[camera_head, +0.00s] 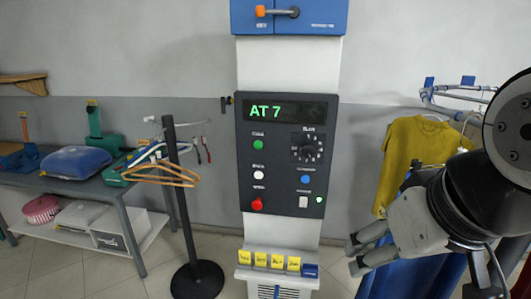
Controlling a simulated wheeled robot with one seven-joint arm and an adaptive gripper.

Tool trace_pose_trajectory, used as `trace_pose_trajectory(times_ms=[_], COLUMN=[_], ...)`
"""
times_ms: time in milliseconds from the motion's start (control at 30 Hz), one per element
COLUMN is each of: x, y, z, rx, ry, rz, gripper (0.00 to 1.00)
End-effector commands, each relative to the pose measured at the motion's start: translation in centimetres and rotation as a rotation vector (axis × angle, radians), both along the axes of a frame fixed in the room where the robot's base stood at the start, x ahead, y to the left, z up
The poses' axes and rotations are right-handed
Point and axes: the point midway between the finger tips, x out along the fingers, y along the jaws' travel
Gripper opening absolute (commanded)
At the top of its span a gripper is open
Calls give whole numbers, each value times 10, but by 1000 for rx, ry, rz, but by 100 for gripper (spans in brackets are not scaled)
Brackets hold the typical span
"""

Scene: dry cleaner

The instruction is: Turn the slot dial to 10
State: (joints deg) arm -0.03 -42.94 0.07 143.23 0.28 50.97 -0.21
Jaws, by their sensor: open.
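The slot dial (307,148) is a round black knob with pale marks around it, on the upper right of the dark control panel (245,180). Its pointer is too small to read. The display (285,111) above it reads "AT 7" in green. My gripper (352,257) is at the lower right, with its fingers apart and nothing between them. It points left, below and to the right of the panel, and is clear of the dial.
Yellow tags (277,261) line the ledge below. A black stand (197,278) with hangers is at left. A yellow sweater (415,148) hangs at right behind my arm.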

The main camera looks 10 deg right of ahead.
Motion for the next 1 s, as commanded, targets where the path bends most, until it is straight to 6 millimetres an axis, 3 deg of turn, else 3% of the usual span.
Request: trace_pose_trajectory(times_ms=[167,300,500,800,1000], x=[66,135,216,309,352], y=[14,31,52,70,72], z=[-22,-41,-60,-80,-93], rx=[20,43,68,82,68], ry=[-93,-226,-421,-705,-884], rz=[37,76,110,108,73], gripper=[61,61,61,61,61])
